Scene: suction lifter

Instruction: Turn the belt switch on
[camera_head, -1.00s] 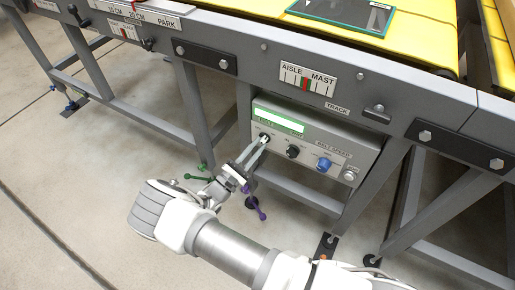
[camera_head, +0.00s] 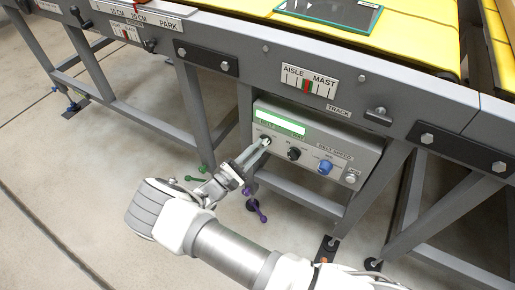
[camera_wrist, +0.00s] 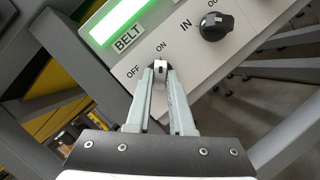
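The belt switch (camera_wrist: 161,70) is a small knob with a pale mark, under the OFF and ON labels in the wrist view. It sits at the left of the control box (camera_head: 350,158), below the lit green display (camera_head: 281,122). My gripper (camera_wrist: 160,74) reaches the panel with its two grey fingertips drawn together, one on each side of the knob. The pale mark on the knob faces the ON label, though the fingertips cover much of the knob. In the head view my gripper (camera_head: 264,143) touches the same left end of the panel.
A black knob (camera_head: 293,154), a blue knob (camera_head: 325,167) and a pale button (camera_head: 351,178) lie to the right on the panel. The grey conveyor frame (camera_head: 215,50) overhangs the box. Frame legs stand on both sides. Open floor lies at the lower left.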

